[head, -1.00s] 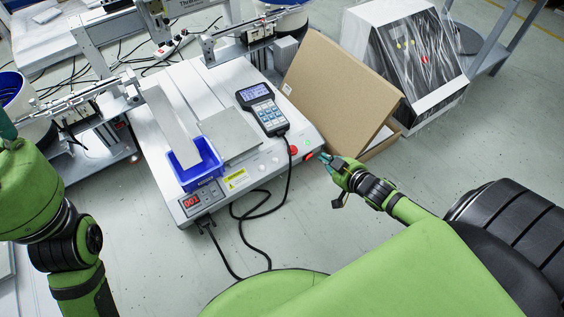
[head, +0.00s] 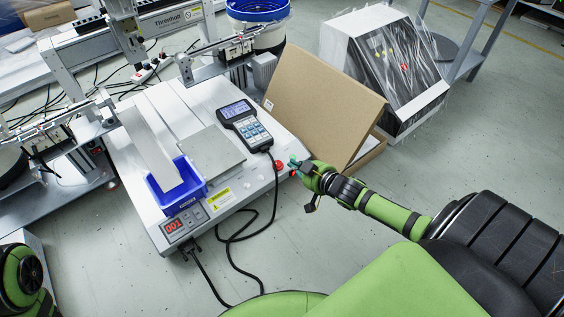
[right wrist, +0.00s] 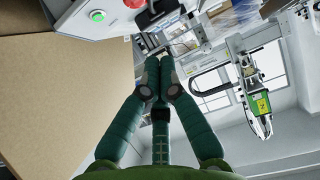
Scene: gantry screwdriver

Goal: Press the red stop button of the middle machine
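The middle machine (head: 150,110) is a white benchtop unit with a sloped front panel. Its round red stop button (head: 279,166) sits toward the right end of that panel, and it also shows at the top left of the right wrist view (right wrist: 97,15). My right gripper (head: 293,163) is just right of the button in the head view, its teal fingertips close to the panel edge. In the right wrist view its fingers are drawn together with nothing between them. A gap to the button shows there. My left gripper is out of view; only my left arm shows.
A cardboard box (head: 316,98) stands close behind my right gripper. A handheld controller (head: 246,124) and a blue bin (head: 157,195) sit on the machine. A black cable (head: 273,200) hangs over its front. A plastic-wrapped machine (head: 385,60) stands at the back right.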

